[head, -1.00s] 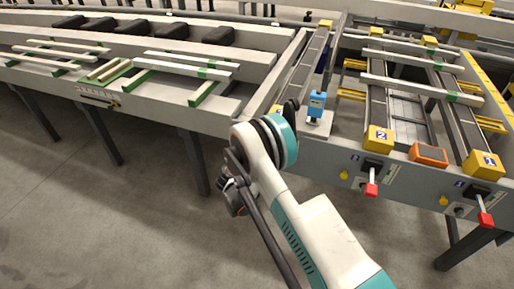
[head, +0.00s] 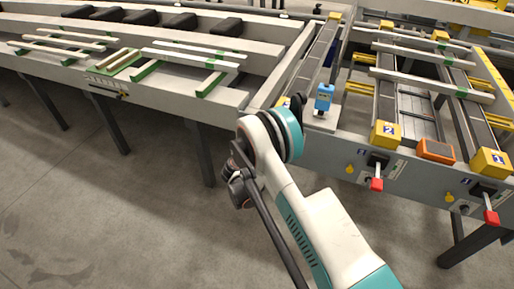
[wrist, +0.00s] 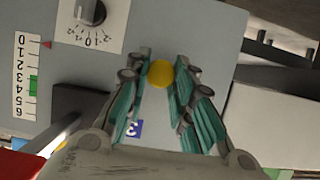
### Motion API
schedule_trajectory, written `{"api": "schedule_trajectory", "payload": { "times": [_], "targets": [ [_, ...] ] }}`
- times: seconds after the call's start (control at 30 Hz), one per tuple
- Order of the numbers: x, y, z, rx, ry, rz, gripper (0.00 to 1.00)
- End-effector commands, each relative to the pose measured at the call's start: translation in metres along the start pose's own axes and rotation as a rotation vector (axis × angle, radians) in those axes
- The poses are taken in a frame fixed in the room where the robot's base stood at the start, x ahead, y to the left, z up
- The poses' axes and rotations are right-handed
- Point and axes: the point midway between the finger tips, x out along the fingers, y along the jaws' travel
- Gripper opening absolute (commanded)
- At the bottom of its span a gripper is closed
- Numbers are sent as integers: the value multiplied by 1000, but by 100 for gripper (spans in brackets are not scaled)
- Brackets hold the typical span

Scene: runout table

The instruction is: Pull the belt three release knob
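The belt three release knob (wrist: 160,74) is a round yellow knob on a grey panel in the wrist view. A blue label with a 3 (wrist: 134,129) sits below it. My gripper (wrist: 163,62) has its teal fingers on either side of the knob, pointing at the panel. The fingers stand apart, with the knob between their tips; I cannot make out firm contact. In the head view my own arm hides the gripper and this knob.
A black dial (wrist: 90,10) and a numbered scale (wrist: 27,75) are on the panel left of the knob. In the head view, yellow knobs two (head: 350,168) and one (head: 448,197) and red-tipped levers (head: 376,184) line the table front. A blue device (head: 323,97) stands above.

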Motion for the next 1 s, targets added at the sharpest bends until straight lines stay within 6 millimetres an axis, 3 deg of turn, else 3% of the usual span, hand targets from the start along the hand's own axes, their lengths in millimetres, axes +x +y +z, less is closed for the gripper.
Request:
{"api": "schedule_trajectory", "payload": {
  "times": [0.27, 0.3, 0.37, 0.77, 1.0],
  "targets": [
    [-1, 0, 1, 1, -1, 0, 0],
    [-1, 0, 1, 1, -1, 1, 31],
    [-1, 0, 1, 1, -1, 1, 44],
    [-4, 0, 0, 0, 0, 0, 44],
    [-41, -2, 0, -1, -1, -3, 44]
  ]
}}
